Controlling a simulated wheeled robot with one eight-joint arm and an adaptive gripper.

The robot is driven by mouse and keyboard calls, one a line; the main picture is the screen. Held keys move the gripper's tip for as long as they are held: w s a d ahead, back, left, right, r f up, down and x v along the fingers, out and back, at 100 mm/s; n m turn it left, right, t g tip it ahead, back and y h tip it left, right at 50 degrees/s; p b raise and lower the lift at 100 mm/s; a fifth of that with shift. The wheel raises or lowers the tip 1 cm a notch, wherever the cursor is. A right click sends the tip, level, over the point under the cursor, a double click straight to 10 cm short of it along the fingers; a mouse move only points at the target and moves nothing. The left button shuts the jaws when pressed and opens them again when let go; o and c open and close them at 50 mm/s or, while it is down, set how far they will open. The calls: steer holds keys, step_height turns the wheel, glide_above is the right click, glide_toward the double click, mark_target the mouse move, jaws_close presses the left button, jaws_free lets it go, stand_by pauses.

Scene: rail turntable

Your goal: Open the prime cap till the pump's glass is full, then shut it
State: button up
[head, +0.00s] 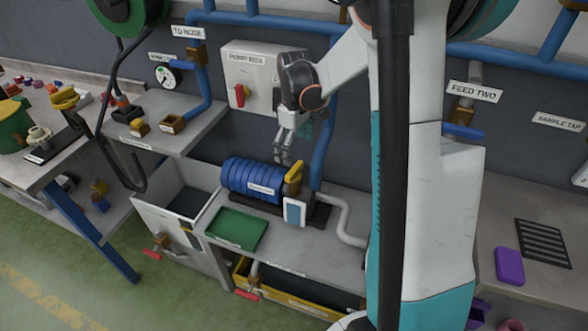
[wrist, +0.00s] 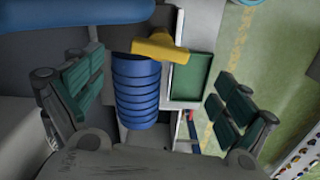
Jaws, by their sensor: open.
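The pump (head: 250,178) is a ribbed blue cylinder on a grey bench. A yellow cap with a handle (head: 294,172), likely the prime cap, sits at its right end. A small pane with a blue face and white frame (head: 295,212), likely the glass, stands below the cap; its level is too small to read. My gripper (head: 283,158) hangs above the pump beside the cap, fingers down, apart from it. In the wrist view the open fingers (wrist: 158,98) are spread either side of the blue pump (wrist: 135,92), and the yellow cap (wrist: 160,47) lies between them, toward the top.
A green tray (head: 236,228) lies left of the glass on the bench. A wall box with a red switch (head: 240,95) is behind my gripper. A blue pipe (head: 326,140) rises behind the pump. A white pipe (head: 345,215) bends to its right. A grey tank (head: 165,215) stands left.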

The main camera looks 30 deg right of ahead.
mark_target(295, 168)
step_height(295, 168, down, 8)
steer(key=shift+r+b, duration=0.1)
steer(key=shift+b, duration=1.05)
steer(key=c, duration=1.1)
